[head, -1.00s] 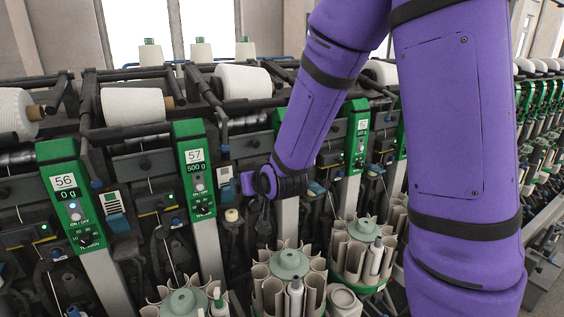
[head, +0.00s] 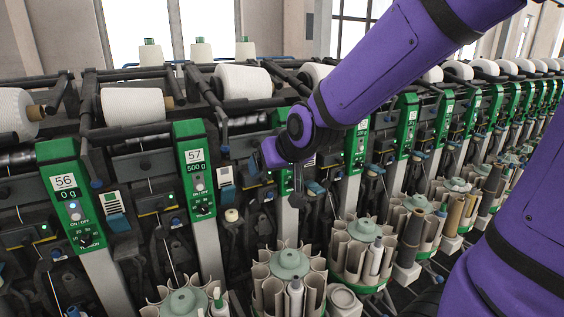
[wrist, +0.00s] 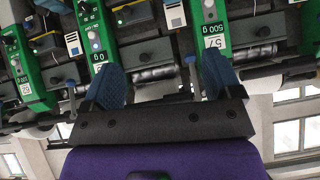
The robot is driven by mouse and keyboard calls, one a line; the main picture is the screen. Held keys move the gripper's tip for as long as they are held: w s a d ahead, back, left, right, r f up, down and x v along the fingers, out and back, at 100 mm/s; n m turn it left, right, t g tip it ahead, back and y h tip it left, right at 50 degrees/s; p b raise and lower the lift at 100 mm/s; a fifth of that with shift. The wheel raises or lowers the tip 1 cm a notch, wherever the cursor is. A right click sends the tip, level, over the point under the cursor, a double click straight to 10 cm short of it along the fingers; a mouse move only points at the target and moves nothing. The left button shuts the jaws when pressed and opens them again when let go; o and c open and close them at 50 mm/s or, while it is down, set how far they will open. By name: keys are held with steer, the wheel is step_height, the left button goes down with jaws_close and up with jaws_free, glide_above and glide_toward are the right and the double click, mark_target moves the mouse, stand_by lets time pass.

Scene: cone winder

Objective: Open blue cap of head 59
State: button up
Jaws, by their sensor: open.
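Head 59 seems to be the green panel (head: 357,145) right of my forearm, counting along from 57; its number is too small to read surely. A small blue part (head: 376,169), likely its cap, shows low at its right; I cannot tell its lid position. My gripper (head: 255,163) is left of that panel, in front of the machine between panels 57 and 58, and apart from the cap. In the wrist view my gripper (wrist: 160,68) has its two blue fingers spread with nothing between them.
Panel 56 (head: 67,195) and panel 57 (head: 196,168) stand left. My arm partly covers the panel between 57 and 59 (head: 284,122). Round bobbin magazines (head: 288,264) stick out below. White cones (head: 240,82) lie above. The wrist view shows panels upside down.

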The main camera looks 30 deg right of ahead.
mark_target(229, 192)
steer(key=shift+s+d+r+g, duration=0.15)
steer(key=shift+s+r, duration=0.25)
steer(key=shift+s, duration=0.3)
steer(key=shift+s+d+r+g, duration=0.15)
steer(key=shift+s+r, duration=0.2)
steer(key=shift+s, duration=0.35)
steer(key=c, duration=0.3)
steer(key=w+f+t, duration=0.1)
steer(key=w+f, duration=0.1)
steer(key=w, duration=0.2)
steer(key=w+a+f+t, duration=0.1)
steer(key=w+f, duration=0.2)
steer(key=w, duration=0.1)
steer(key=w+a+f+t, duration=0.1)
steer(key=w+f+t, duration=0.1)
steer(key=w+f, duration=0.1)
steer(key=shift+w+a+f, duration=0.15)
steer(key=shift+w, duration=0.3)
steer(key=shift+w+a+f, duration=0.1)
steer(key=shift+w, duration=0.3)
steer(key=shift+c, duration=0.2)
steer(key=w+a+f+t, duration=0.25)
steer(key=f+t, duration=0.25)
steer(key=f, duration=0.6)
steer(key=shift+h, duration=0.3)
steer(key=w, duration=1.1)
steer(key=shift+w+d+f, duration=0.15)
steer(key=shift+w+d, duration=0.1)
steer(key=shift+c, duration=0.2)
